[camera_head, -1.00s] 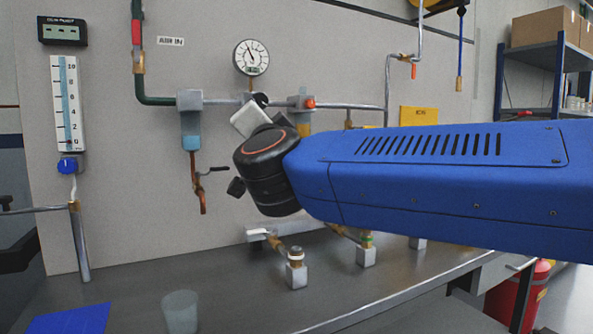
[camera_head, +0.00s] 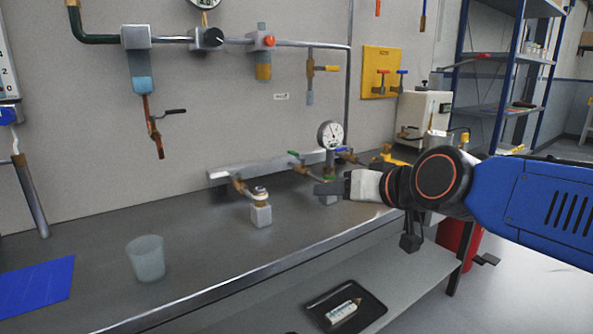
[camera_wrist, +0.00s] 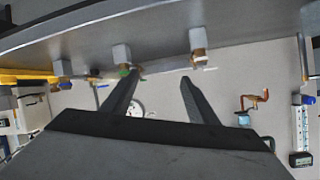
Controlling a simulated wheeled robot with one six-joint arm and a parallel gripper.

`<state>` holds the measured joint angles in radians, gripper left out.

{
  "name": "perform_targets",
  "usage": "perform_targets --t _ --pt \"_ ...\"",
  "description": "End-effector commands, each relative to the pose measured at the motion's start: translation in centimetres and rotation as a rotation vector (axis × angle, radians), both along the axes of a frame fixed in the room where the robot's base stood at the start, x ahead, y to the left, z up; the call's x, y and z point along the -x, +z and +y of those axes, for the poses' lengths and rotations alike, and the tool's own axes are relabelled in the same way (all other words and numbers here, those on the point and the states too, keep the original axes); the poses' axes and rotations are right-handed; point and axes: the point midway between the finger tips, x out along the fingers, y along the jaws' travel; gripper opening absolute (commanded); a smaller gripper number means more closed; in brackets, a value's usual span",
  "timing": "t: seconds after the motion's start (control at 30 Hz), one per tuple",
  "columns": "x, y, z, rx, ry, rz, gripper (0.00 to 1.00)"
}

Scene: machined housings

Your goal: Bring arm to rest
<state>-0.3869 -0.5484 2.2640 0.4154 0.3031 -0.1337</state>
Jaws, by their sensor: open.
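My gripper (camera_head: 328,188) is at the end of my blue arm, over the right part of the grey bench (camera_head: 200,265) in the head view. It points left and stands in front of one of the valve fittings on the bench. In the wrist view my gripper (camera_wrist: 155,90) shows two dark fingers spread apart with nothing between them. Beyond the fingers are the panel wall (camera_wrist: 160,105) and fittings along the bench edge. The wrist picture looks upside down.
A translucent cup (camera_head: 146,258) and a blue mat (camera_head: 36,287) are on the bench at left. A valve fitting (camera_head: 261,208) and a gauge (camera_head: 330,134) stand near the gripper. A black tray (camera_head: 345,306) lies on the lower shelf. Blue shelving (camera_head: 510,70) stands at back right.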

Motion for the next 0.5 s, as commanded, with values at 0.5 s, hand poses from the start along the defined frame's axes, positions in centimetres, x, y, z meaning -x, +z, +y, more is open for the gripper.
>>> perform_targets --t 0.5 --pt "15.2 -19.2 -17.3 0.359 -0.207 0.529 0.53"
